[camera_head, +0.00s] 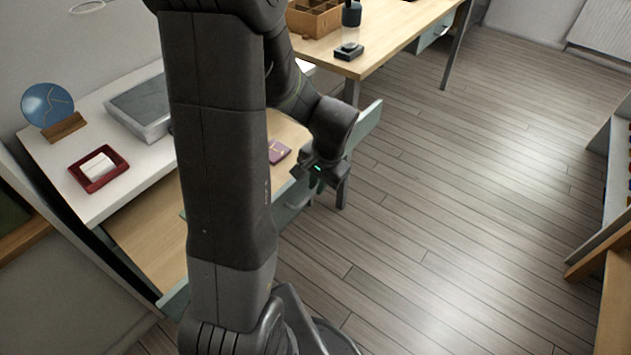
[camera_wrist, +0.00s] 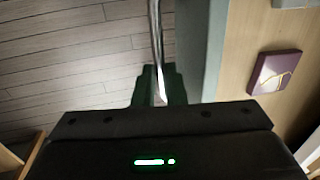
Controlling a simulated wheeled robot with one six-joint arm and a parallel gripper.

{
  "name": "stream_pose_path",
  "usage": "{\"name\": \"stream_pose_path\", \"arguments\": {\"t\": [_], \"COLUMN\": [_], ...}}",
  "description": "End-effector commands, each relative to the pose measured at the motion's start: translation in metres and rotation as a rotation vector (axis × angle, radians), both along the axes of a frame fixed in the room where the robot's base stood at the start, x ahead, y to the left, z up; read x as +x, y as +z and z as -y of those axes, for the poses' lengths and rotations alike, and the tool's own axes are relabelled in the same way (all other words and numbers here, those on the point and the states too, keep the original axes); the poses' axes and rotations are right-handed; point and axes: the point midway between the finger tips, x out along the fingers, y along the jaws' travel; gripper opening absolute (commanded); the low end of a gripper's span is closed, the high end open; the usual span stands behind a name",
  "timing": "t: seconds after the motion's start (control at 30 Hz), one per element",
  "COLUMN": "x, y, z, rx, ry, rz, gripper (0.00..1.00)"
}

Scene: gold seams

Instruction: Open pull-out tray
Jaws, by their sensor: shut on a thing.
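The pull-out tray (camera_head: 287,132) has a light wood bottom and grey-green edges. It stands out from under the white desktop (camera_head: 135,185); my arm hides its middle. In the wrist view, its grey-green front (camera_wrist: 213,50) runs along the right of the handle. My gripper (camera_head: 318,176) is at the tray's front. In the wrist view, my gripper (camera_wrist: 160,86) has its dark fingers shut on the thin metal handle (camera_wrist: 156,35). A purple booklet or flat box (camera_head: 279,151) with a gold line lies on the tray; it also shows in the wrist view (camera_wrist: 275,72).
A red tray (camera_head: 77,174) with white items, a blue plate (camera_head: 48,104) on a wooden stand and a grey case (camera_head: 140,105) are on the desktop. Another wooden table (camera_head: 385,35) stands behind. The wood floor (camera_head: 450,190) to the right is clear; shelving (camera_head: 612,185) stands at far right.

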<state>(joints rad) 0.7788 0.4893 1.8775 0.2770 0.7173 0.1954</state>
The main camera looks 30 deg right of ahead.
Motion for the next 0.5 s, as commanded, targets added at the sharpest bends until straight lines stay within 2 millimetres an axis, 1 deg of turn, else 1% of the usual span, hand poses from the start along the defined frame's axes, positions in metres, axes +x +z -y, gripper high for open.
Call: {"name": "stream_pose_path", "arguments": {"t": [0.2, 0.23, 0.3, 0.33, 0.5], "x": [0.0005, 0.0006, 0.0005, 0.0005, 0.0004], "y": [0.0007, 0.0007, 0.0007, 0.0006, 0.0004], "z": [0.0005, 0.0006, 0.0005, 0.0004, 0.0003], "rx": [-0.001, -0.001, -0.001, -0.001, -0.001], "ry": [0.0, 0.0, 0.0, 0.0, 0.0], "rz": [0.002, 0.002, 0.002, 0.002, 0.0], "gripper": [0.0, 0.17, 0.3, 0.33, 0.33]}}
